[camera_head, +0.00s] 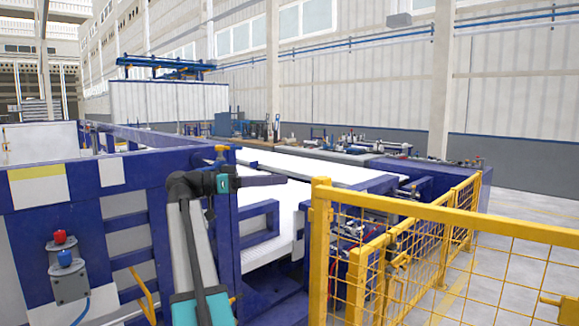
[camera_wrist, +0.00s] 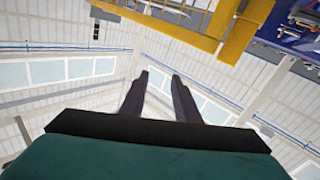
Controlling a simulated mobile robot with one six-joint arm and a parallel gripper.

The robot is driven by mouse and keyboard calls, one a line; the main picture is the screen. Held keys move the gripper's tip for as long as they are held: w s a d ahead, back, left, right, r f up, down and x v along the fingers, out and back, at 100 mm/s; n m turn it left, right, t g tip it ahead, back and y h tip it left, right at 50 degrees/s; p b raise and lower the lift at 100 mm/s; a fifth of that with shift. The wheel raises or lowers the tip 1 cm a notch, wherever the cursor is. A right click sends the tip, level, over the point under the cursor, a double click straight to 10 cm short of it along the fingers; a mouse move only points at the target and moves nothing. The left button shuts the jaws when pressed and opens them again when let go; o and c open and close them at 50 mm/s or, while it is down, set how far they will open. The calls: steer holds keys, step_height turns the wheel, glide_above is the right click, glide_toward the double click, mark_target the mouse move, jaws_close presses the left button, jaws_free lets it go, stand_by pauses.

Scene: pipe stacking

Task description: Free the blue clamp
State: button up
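I cannot pick out a blue clamp for certain in either view. In the head view, a small yellow-and-blue fitting (camera_head: 221,153) sits on top of the blue machine frame (camera_head: 125,172), just above my arm; I cannot tell whether it is a clamp. My gripper (camera_head: 284,180) points right, level, in front of the machine. In the wrist view, the two dark fingers of my gripper (camera_wrist: 160,74) stand apart with nothing between them, and the wall and windows show through the gap.
A yellow mesh fence (camera_head: 320,250) stands close to the right of my gripper. White pipes or sheets (camera_head: 300,166) lie in the machine behind it. A grey box (camera_head: 69,283) with a red and a blue button is at left. Open floor (camera_head: 515,205) lies beyond the fence.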

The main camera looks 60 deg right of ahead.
steer(key=w+a+f+n+t+h, duration=0.2)
steer(key=w+f+n, duration=0.2)
steer(key=w+f, duration=0.6)
steer(key=w+a+f+n+t+h, duration=0.15)
steer(key=w+a+f+n, duration=0.35)
steer(key=f, duration=0.9)
steer(key=w+a+f+n+t, duration=0.2)
steer(key=a+f, duration=0.1)
steer(key=f, duration=0.6)
steer(key=w+a+f+n+t, duration=0.15)
steer(key=a+f, duration=0.25)
steer(key=f, duration=0.5)
steer(key=w+a+f+n+t, duration=0.1)
steer(key=w+a+f+n, duration=0.15)
steer(key=f, duration=0.65)
steer(key=s+a+f+n+t+y, duration=0.1)
steer(key=s+a+f+n+y, duration=0.2)
steer(key=a+f, duration=0.7)
steer(key=s+a+f+n+t+y, duration=0.1)
steer(key=s+a+f+n+y, duration=0.15)
steer(key=s+a+f, duration=0.85)
steer(key=s+a+f+n+y, duration=0.3)
steer(key=s+a+f, duration=0.3)
steer(key=a+f, duration=0.3)
steer(key=s+a+f+n+y, duration=0.3)
steer(key=s+a+f+y, duration=0.2)
steer(key=a+f, duration=0.5)
steer(key=shift+s+f+n, duration=0.15)
steer(key=shift+s+n, duration=0.2)
